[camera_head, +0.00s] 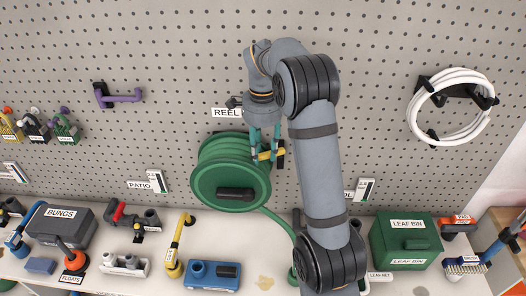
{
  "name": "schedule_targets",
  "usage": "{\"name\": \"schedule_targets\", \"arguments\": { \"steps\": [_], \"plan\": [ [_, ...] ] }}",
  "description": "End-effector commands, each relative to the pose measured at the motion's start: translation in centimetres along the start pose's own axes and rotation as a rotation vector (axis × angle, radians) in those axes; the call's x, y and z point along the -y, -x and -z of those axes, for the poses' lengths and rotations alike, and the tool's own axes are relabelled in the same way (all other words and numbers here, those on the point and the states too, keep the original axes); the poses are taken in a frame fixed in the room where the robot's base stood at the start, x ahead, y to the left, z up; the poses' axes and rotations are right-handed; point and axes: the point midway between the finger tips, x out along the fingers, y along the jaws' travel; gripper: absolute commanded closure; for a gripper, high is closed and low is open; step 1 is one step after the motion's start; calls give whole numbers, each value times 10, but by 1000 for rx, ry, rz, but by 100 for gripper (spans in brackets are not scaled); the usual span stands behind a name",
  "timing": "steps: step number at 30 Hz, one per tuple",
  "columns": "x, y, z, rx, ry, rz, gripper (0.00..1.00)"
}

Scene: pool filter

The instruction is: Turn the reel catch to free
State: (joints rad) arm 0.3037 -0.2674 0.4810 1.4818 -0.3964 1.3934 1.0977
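The green hose reel (208,178) hangs on the pegboard left of my arm, with a black handle (236,194) on its face. A small yellow piece (266,156) at the reel's right edge, beside a black block (281,154), looks like the reel catch. My gripper (265,152) points down at it from above. Its two teal fingers are apart, with the tips around or just in front of the yellow piece. I cannot tell whether they press on it. My arm's wrist hides part of the area above.
A REEL label (226,113) is above the reel. A green leaf bin (404,240) stands on the bench at right, and a blue fitting (213,275) below the reel. A white hose coil (451,107) hangs at upper right. The green hose (284,226) runs down behind my arm.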

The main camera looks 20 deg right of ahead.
Motion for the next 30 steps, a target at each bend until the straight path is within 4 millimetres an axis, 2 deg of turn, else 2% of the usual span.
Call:
{"name": "schedule_targets", "arguments": {
  "steps": [5,8,21,30],
  "plan": [
    [0,2,0,0,0,1,65],
    [1,10,0,-1,0,2,65],
    [2,96,0,-1,0,6,65],
    [0,119,0,0,0,1,65]
  ]
}}
